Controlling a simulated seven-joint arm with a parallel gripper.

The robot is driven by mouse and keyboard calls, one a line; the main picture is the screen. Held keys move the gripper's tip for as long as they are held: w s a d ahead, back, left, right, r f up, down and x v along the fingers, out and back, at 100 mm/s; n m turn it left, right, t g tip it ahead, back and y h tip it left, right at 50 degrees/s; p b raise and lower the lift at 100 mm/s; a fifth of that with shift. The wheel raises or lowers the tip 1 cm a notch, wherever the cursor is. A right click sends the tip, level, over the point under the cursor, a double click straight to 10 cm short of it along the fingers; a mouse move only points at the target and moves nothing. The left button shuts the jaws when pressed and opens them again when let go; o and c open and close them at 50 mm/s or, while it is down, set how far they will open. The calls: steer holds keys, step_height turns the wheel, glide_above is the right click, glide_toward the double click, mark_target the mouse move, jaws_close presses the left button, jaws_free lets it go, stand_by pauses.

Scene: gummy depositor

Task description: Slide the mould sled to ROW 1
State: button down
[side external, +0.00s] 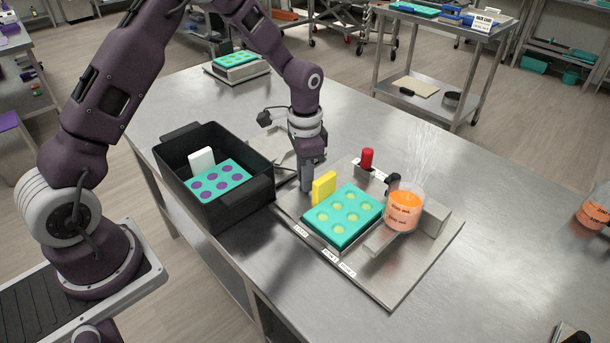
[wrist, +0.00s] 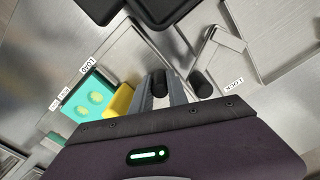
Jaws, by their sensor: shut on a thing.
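The mould sled (side external: 312,236) lies on a metal base plate and carries a teal mould (side external: 326,230) with several yellow-green cavities. A yellow block (side external: 324,187) stands upright at its back left end, and also shows in the wrist view (wrist: 119,101) beside part of the teal mould (wrist: 80,111). My gripper (side external: 307,186) points down just left of the yellow block. In the wrist view my gripper (wrist: 164,88) is shut around a small black post. How that post joins the sled is hidden. Small row labels (side external: 331,255) run along the plate's front edge; the sled's left corner is near the leftmost one.
A clear hopper of orange liquid (side external: 404,209) stands right of the mould. A red handle (side external: 367,158) and black knob (side external: 393,181) rise behind. A black bin (side external: 228,212) with a purple-dotted teal mould sits left.

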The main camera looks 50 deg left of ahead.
mark_target(332, 200)
stand_by(0.6)
steer(key=d, duration=0.8)
steer(key=shift+d, duration=0.2)
steer(key=c, duration=1.3)
jaws_free()
steer(key=shift+r, duration=0.15)
step_height(332, 200, up, 7)
steer(key=shift+f, duration=0.15)
